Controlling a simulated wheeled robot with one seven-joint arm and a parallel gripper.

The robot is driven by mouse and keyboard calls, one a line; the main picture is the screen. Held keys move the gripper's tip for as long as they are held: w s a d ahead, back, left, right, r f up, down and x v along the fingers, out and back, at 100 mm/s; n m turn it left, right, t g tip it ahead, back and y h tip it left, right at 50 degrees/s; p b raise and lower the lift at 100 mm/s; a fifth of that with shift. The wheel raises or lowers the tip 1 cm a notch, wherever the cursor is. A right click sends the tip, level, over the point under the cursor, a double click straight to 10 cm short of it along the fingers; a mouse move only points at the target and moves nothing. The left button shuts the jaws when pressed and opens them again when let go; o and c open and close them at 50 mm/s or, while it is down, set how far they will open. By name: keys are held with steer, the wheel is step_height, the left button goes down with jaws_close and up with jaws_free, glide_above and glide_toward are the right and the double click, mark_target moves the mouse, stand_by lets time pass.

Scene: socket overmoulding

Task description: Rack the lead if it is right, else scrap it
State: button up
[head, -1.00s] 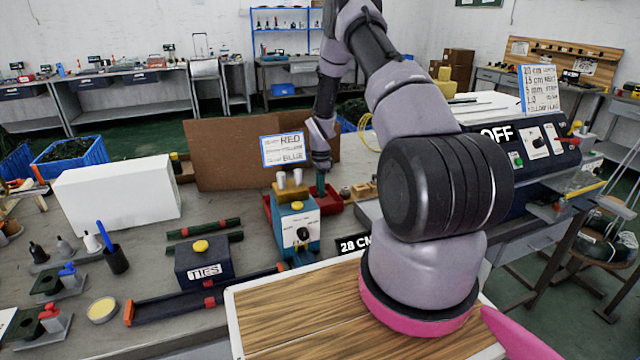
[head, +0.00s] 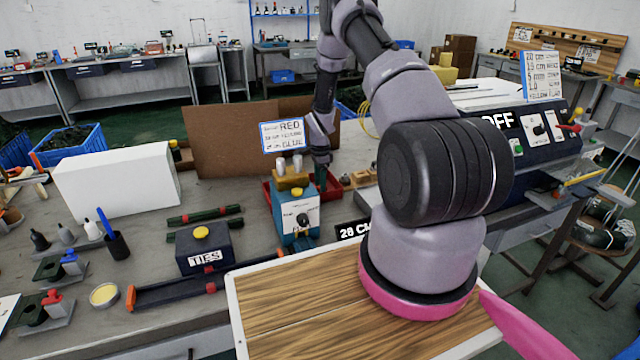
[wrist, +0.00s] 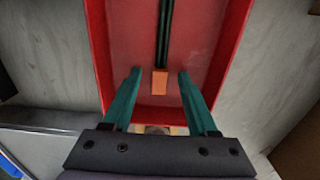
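A red tray (wrist: 219,83) lies below my gripper in the wrist view. A dark green lead (wrist: 165,35) with an orange end (wrist: 160,82) lies in it. My gripper (wrist: 158,74) is open, its two teal fingers apart on either side of the orange end, with gaps on both sides. I cannot tell its exact height above the lead. In the head view my gripper (head: 320,178) is at the red tray (head: 334,204), behind the blue tester box (head: 296,212), which hides part of the tray. The lead does not show clearly there.
A sign reading RED and BLUE (head: 283,135) stands on a brown board (head: 225,140) behind the tray. A TIES box (head: 205,258), dark rail (head: 165,292) and white box (head: 118,190) are to the left. A wooden-topped board (head: 300,310) is in front.

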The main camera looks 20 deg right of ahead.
step_height(320, 180, up, 26)
steer(key=s+a+f+n+t, duration=0.1)
steer(key=s+a+n, duration=0.1)
steer(key=s+a+r+n+t, duration=0.15)
steer(key=s+r, duration=0.25)
steer(key=r, duration=0.4)
steer(key=s+a+r+n+t, duration=0.1)
steer(key=s+a+r+n, duration=0.2)
steer(key=r, duration=0.5)
steer(key=s+a+r+n+t+y, duration=0.1)
steer(key=s+r, duration=0.4)
steer(key=s, duration=0.7)
steer(key=s+a+r+n+t+y, duration=0.1)
steer(key=s+r+n, duration=0.5)
steer(key=s, duration=0.7)
steer(key=shift+s+a+r+t, duration=0.3)
steer(key=shift+a+t, duration=0.55)
steer(key=shift+a, duration=0.25)
